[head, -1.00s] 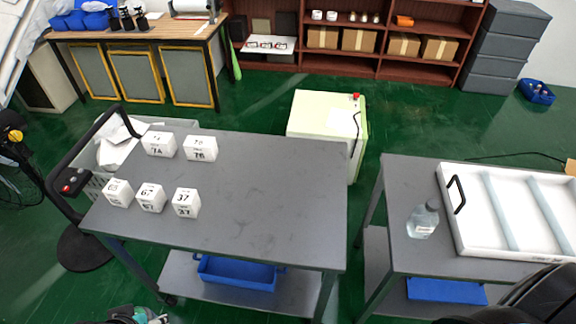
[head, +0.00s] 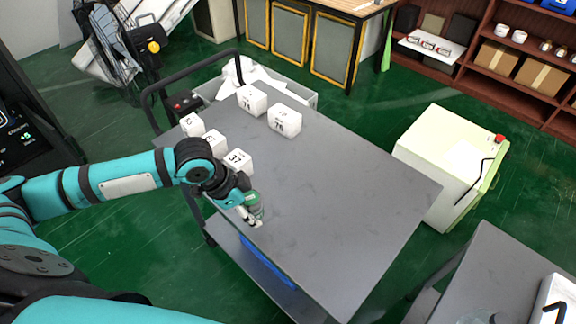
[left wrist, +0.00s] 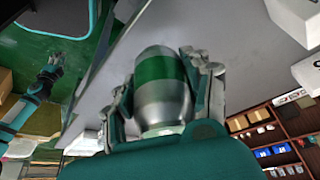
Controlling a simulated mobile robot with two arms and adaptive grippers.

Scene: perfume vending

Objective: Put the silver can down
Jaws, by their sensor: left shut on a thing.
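My left gripper (head: 247,215) is shut on the silver can (left wrist: 162,88), which has a green band around it. In the left wrist view the fingers (left wrist: 163,95) lie on both sides of the can. In the head view the can (head: 255,203) is partly hidden by the gripper, over the near edge of the grey cart top (head: 340,210). I cannot tell whether it touches the surface. My right arm shows at the left of the left wrist view, with its gripper (left wrist: 52,66) small and unclear.
White numbered boxes stand on the cart: 37 (head: 239,161) close behind my gripper, 76 (head: 285,122) and 74 (head: 252,99) farther back. The cart's middle and right are clear. A pale green cabinet (head: 440,160) and a second grey table (head: 490,265) stand to the right.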

